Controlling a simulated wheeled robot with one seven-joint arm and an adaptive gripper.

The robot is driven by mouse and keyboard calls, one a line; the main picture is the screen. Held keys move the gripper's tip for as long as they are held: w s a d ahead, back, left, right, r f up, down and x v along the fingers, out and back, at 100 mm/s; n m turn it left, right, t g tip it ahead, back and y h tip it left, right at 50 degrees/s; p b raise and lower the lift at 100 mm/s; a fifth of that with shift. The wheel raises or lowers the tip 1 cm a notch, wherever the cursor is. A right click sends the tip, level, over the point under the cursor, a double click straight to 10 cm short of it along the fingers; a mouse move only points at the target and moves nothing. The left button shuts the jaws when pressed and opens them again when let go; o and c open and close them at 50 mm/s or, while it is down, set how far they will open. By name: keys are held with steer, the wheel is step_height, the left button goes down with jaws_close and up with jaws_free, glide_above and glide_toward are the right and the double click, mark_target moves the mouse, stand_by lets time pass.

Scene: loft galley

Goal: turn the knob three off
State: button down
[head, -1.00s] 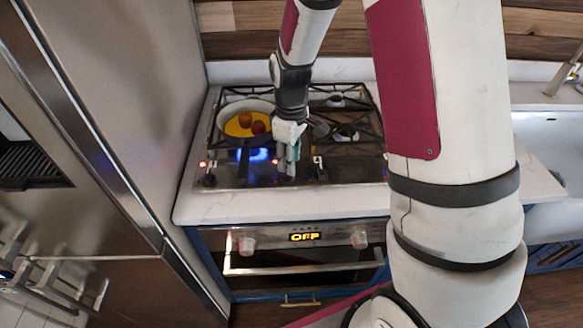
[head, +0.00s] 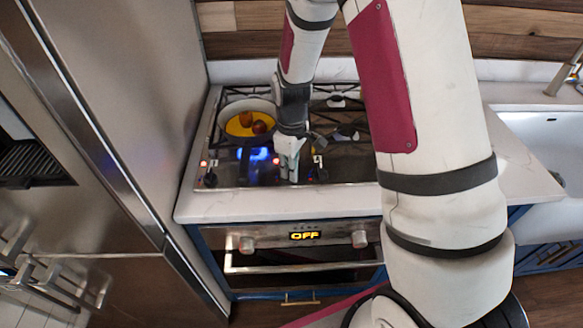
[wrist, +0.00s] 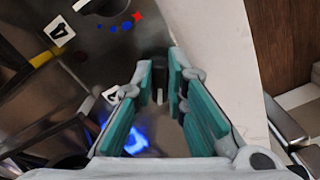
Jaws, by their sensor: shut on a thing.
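The stove's front control strip (head: 235,178) carries dark knobs, with one knob at the left (head: 209,179) and one at the right (head: 322,174). My gripper (head: 289,172) reaches down to the strip between them. In the wrist view, my gripper (wrist: 161,86) has its teal-padded fingers on both sides of a black knob with a pale line (wrist: 160,68), and is shut on it. The head view hides this knob behind the fingers. I cannot read a three there. A blue flame (head: 256,154) burns behind the gripper, and it also shows in the wrist view (wrist: 135,139).
Another knob (wrist: 98,6) shows in the wrist view. A tall steel fridge (head: 135,100) stands left; white counter (head: 515,165) lies right.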

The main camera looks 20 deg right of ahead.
steer(key=shift+m, duration=0.3)
steer(key=m, duration=0.5)
steer(key=shift+s+a, duration=0.15)
steer(key=shift+a, duration=0.1)
steer(key=m, duration=0.4)
steer(key=m+p, duration=0.1)
steer(key=m, duration=0.1)
steer(key=shift+a, duration=0.3)
steer(key=shift+m, duration=0.3)
steer(key=c, duration=1.6)
jaws_free()
step_height(320, 180, up, 12)
